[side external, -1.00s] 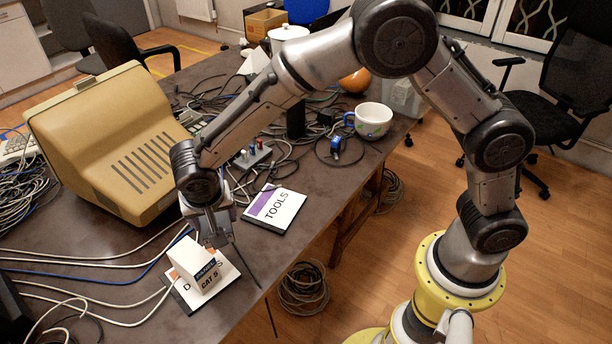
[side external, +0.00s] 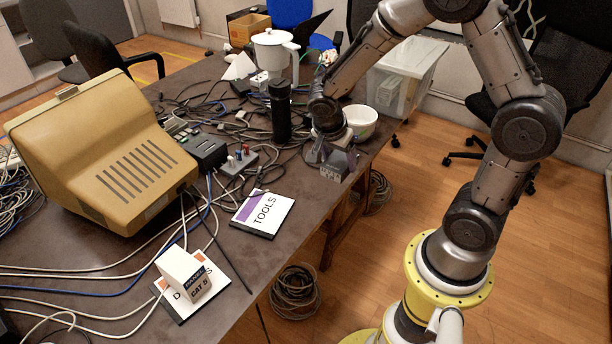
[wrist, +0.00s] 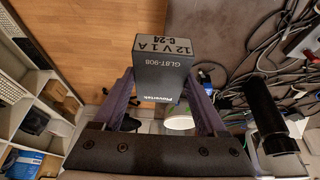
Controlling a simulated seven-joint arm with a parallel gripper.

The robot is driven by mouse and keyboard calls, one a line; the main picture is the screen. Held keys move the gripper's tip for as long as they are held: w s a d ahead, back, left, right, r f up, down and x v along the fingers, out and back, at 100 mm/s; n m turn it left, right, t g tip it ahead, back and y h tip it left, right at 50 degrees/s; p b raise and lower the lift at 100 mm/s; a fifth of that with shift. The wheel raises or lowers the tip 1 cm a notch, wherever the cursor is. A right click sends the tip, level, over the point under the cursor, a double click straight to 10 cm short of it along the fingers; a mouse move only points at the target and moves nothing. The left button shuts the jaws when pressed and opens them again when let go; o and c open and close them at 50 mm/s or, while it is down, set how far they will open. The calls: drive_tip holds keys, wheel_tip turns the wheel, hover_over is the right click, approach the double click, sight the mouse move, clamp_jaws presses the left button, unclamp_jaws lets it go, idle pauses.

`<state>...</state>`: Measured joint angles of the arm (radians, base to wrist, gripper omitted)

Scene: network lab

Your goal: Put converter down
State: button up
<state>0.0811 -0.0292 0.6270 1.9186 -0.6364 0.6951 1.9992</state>
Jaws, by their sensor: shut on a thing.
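The converter (side external: 333,172) is a dark grey box with a pale label end. The white and purple TOOLS card (side external: 262,213) lies bare on the table, nearer the camera and to the left of my gripper.
A white CAT 5 box (side external: 183,272) stands on an orange-marked card (side external: 182,309) at the front. A black cylinder (side external: 281,112) stands left of my gripper. Cables and a switch box (side external: 238,161) crowd the middle. A beige monitor (side external: 105,150) fills the left.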

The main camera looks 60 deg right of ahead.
drive_tip(key=w+d+f, duration=0.1)
drive_tip(key=w+f, duration=0.2)
drive_tip(key=w, duration=0.1)
drive_tip(key=w+d+f, duration=0.1)
drive_tip(key=w+f, duration=0.1)
drive_tip(key=w, duration=0.2)
drive_tip(key=w+d+f, duration=0.2)
drive_tip(key=w+f, duration=0.1)
drive_tip(key=w, duration=0.1)
drive_tip(key=shift+f, duration=0.35)
drive_tip(key=shift+w+d+f, duration=0.15)
drive_tip(key=shift+w+f, duration=0.05)
drive_tip(key=shift+f, duration=0.15)
drive_tip(key=shift+w+f, duration=0.1)
drive_tip(key=shift+f, duration=1.5)
drive_tip(key=shift+f, duration=0.2)
drive_tip(key=o, duration=1.6)
drive_tip(key=shift+r, duration=0.1)
